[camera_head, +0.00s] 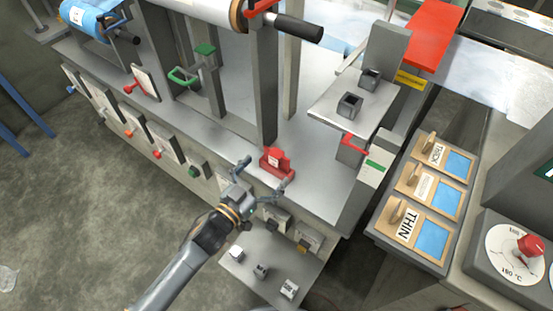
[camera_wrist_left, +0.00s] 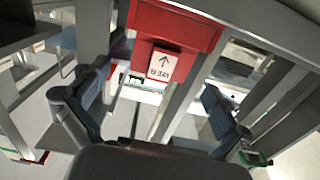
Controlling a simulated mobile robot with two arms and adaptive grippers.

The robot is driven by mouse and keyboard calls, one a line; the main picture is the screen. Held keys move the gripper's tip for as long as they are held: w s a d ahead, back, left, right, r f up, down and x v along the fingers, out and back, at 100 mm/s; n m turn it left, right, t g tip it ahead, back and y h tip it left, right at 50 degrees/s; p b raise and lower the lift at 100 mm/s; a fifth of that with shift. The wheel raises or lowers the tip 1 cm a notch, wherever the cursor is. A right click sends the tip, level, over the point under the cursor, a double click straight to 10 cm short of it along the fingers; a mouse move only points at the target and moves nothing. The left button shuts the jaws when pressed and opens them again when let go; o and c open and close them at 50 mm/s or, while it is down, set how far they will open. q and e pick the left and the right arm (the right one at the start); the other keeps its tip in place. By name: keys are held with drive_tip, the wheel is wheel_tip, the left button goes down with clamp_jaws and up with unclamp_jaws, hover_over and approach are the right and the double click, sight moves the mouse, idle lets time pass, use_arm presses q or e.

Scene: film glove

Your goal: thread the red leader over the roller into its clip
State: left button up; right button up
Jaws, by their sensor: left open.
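A red block with a white label (camera_head: 277,161) stands on the machine's grey deck near its front edge; I take it for the red leader. In the left wrist view the red piece (camera_wrist_left: 175,32) shows large, its label bearing an arrow, ahead of and between the fingers. My left gripper (camera_head: 263,174) is open and empty, with its fingers spread just in front of the red block. I see no contact. A white roll (camera_head: 205,8) with a black handle lies across the top. I cannot tell which part is the clip. My right gripper is not in view.
Grey posts (camera_head: 265,80) rise behind the red block. A raised shelf (camera_head: 335,112) with two small dark cups stands to the right. Wooden sample boards (camera_head: 435,160) lie at right.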

sight(273, 161)
use_arm(q)
drive_tip(key=x, duration=0.5)
drive_tip(key=shift+w, duration=0.15)
drive_tip(key=c, duration=1.2)
